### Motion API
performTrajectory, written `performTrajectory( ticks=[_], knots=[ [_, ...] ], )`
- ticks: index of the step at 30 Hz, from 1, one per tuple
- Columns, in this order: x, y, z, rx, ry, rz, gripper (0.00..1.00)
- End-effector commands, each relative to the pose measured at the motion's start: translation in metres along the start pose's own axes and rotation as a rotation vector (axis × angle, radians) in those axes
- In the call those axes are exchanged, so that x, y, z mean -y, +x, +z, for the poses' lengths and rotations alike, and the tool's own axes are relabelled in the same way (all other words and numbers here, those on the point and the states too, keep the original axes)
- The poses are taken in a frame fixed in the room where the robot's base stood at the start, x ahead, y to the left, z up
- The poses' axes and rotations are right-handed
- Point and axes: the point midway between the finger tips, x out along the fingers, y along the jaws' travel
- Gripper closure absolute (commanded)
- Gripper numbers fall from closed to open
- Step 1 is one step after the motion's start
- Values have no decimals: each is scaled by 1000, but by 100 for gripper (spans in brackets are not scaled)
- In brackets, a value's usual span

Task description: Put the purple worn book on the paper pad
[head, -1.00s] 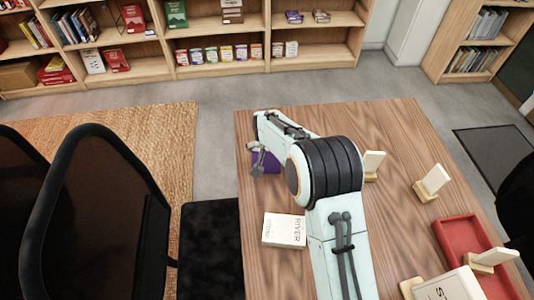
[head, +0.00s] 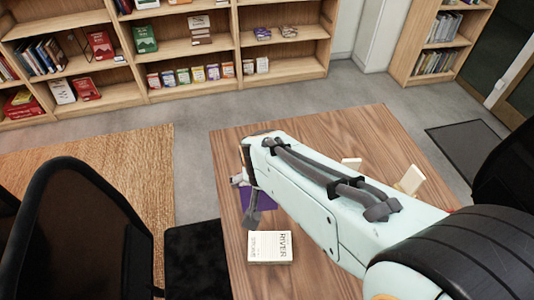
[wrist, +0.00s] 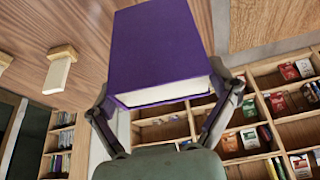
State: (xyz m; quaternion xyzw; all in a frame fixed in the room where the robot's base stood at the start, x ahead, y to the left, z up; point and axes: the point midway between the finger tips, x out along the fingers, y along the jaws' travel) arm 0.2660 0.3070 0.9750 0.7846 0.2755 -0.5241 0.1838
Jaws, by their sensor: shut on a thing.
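The purple book (wrist: 160,50) fills the upper middle of the wrist view, its white page edge facing my gripper (wrist: 168,88). One finger is at each side of the book, and the gripper is shut on it. In the head view a strip of the purple book (head: 258,201) shows over the table's left part, beside my gripper (head: 247,200) and partly behind my arm. I cannot tell whether the book touches the table. I cannot make out a paper pad in either view; my arm hides much of the table's right side.
A white book marked RIVER (head: 270,247) lies on the wooden table (head: 300,130) near its left edge. Pale wooden stands (head: 410,180) are at the right, one partly behind my arm. A black chair (head: 80,230) stands left of the table; bookshelves (head: 200,85) line the back.

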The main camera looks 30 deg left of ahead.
Motion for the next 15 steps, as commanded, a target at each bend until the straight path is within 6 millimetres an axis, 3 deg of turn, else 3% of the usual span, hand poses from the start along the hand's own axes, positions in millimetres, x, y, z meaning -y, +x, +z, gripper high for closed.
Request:
performTrajectory(
  ticks=[5,10,15],
  knots=[
    [-23,-30,29,-6,-122,-50,54],
    [-46,-70,82,-10,-379,-162,54],
    [-47,-99,136,-9,-643,-274,54]
  ],
)
